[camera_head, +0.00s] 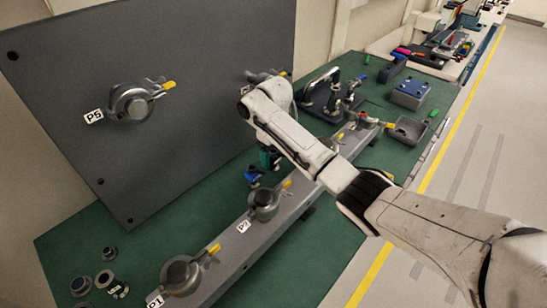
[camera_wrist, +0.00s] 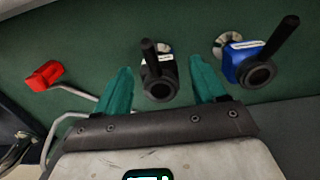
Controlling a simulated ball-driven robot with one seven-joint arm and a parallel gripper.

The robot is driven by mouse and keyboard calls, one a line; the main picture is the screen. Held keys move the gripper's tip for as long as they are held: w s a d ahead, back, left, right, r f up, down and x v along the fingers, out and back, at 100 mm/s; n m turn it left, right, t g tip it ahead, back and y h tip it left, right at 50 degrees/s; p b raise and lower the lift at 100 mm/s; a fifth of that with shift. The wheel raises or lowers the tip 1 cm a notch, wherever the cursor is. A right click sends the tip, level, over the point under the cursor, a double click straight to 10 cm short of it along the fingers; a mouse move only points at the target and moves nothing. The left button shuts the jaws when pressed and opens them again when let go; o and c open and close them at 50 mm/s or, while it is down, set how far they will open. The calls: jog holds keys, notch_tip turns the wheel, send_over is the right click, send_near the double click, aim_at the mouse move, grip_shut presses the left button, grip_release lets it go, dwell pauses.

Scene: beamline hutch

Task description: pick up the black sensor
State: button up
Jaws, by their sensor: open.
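The black sensor (camera_wrist: 160,88) shows in the wrist view as a dark block with a round ring front and a black stem standing up from it. It lies between the two teal fingers of my gripper (camera_wrist: 160,66), which are open, with a gap on each side of it. I cannot tell whether the fingers reach fully around it. In the head view my arm hides most of the gripper; a bit of teal finger (camera_head: 265,158) shows below the wrist. I cannot make out the black sensor for sure there.
A similar blue sensor (camera_wrist: 236,66) stands just right of the right finger. A red-tipped lever (camera_wrist: 45,76) is at left. In the head view, a grey rail (camera_head: 228,250) with yellow-handled clamps runs in front, and a dark upright panel (camera_head: 200,45) stands behind. Green bench (camera_head: 75,240) is partly clear.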

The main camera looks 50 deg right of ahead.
jog(key=shift+f, duration=0.2)
jog(key=c, duration=1.2)
